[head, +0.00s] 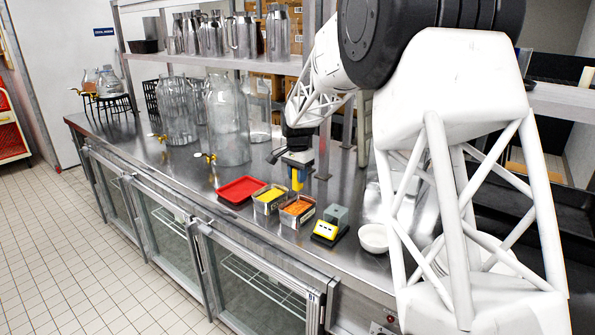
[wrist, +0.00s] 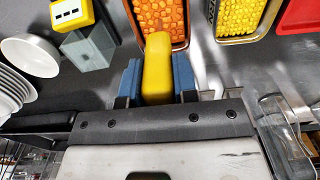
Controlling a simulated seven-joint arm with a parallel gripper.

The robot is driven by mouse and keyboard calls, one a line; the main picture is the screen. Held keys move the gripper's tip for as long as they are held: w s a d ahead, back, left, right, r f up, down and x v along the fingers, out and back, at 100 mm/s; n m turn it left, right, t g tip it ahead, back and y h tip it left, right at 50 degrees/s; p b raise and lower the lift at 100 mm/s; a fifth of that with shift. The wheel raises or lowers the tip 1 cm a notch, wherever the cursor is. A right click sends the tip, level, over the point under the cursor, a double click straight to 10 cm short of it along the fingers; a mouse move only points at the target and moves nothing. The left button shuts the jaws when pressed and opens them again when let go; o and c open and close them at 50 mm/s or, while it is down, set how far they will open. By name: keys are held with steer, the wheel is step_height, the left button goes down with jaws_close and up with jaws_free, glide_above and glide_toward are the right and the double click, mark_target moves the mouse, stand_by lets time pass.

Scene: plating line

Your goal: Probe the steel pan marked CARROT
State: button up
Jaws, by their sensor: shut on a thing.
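My gripper (head: 297,160) is shut on a yellow probe handle (wrist: 157,72), which sits between the two blue fingers in the wrist view. In the head view the yellow handle (head: 297,179) hangs down just behind the pans. Its metal tip is not visible, so I cannot tell whether it touches anything. A steel pan with orange pieces (head: 297,210) stands just in front of the handle; in the wrist view this orange pan (wrist: 186,42) is directly beyond the handle. Its front label is too small to read.
A steel pan of yellow pieces (head: 270,198) and a red tray (head: 241,190) stand left of the orange pan. A yellow display unit (head: 326,231) with a grey holder (wrist: 90,48) stands right, then a white bowl (head: 373,239). Glass dispensers (head: 228,125) stand behind left.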

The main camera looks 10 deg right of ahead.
steer(key=shift+f, duration=1.7)
steer(key=shift+f, duration=0.1)
stand_by(1.8)
steer(key=shift+r, duration=4.55)
steer(key=shift+d, duration=0.1)
